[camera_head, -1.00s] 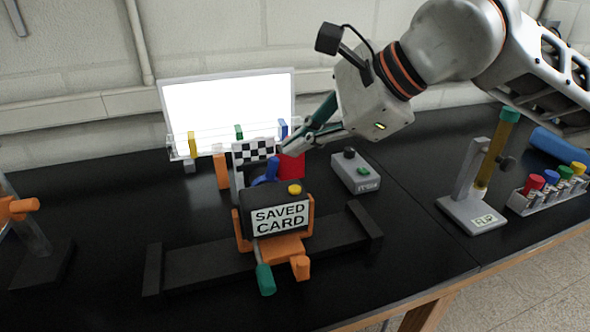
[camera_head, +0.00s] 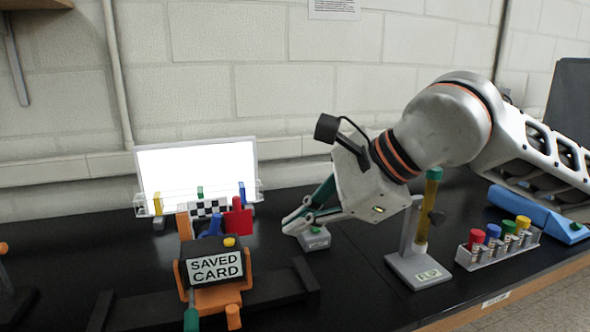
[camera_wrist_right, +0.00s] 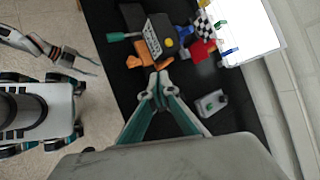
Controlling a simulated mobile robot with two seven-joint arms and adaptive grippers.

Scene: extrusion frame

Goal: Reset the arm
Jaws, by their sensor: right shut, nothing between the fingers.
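My right gripper (camera_head: 290,224) is shut and empty, in the air right of the black device labelled SAVED CARD (camera_head: 215,263). In the right wrist view its fingertips (camera_wrist_right: 159,80) meet, with the table below and the labelled device (camera_wrist_right: 158,38) just beyond them. My right arm reaches in from the right in the head view. My left gripper is not in the head view; what looks like it (camera_wrist_right: 78,62) shows at the left of the right wrist view, small, its jaw state unclear.
A grey button box (camera_head: 315,239) sits behind my right gripper. A stand labelled FLIP (camera_head: 418,271) and a rack of coloured-cap vials (camera_head: 492,254) stand to the right, with a blue object (camera_head: 535,212) behind. A lit white panel (camera_head: 197,170) stands at the back.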

